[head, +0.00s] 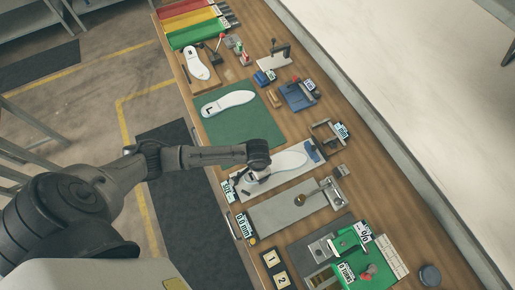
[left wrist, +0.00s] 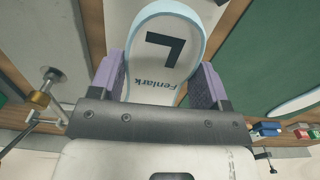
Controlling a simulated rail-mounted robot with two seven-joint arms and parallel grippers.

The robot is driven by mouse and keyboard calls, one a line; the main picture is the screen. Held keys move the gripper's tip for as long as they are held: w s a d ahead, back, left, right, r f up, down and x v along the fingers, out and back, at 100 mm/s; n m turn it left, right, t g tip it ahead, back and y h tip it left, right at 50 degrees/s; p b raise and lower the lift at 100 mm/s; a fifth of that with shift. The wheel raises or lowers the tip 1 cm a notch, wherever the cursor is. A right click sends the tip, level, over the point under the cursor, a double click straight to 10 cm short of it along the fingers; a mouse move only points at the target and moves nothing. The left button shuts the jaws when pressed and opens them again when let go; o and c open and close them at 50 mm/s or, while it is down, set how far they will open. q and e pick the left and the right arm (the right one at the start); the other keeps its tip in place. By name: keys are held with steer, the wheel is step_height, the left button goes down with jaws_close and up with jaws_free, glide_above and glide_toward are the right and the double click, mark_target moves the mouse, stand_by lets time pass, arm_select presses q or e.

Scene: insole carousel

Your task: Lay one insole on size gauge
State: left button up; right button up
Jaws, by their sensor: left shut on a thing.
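My left gripper (head: 258,172) is over the near end of the size gauge, a pale plate (head: 275,183) with a SIZE label and a blue block at its far end. It is shut on a white insole (head: 288,162) that lies lengthwise along the plate. I cannot tell whether the insole touches the plate or is just above it. In the left wrist view, the purple fingers of the gripper (left wrist: 155,82) are on either side of the insole (left wrist: 165,50), marked L and Fenlark. My right gripper is not in view.
Another L insole (head: 225,104) lies on a green mat (head: 245,126). A grey plate (head: 280,212) with a brass-knobbed gauge stands beside the size gauge. A green fixture (head: 345,243) and number tiles (head: 273,268) are nearer.

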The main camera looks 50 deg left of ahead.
arm_select(q)
steer(key=shift+f, duration=2)
steer(key=shift+f, duration=0.15)
steer(key=o, duration=0.9)
step_height(320, 180, up, 12)
steer(key=shift+r+p, duration=0.15)
steer(key=shift+p, duration=0.2)
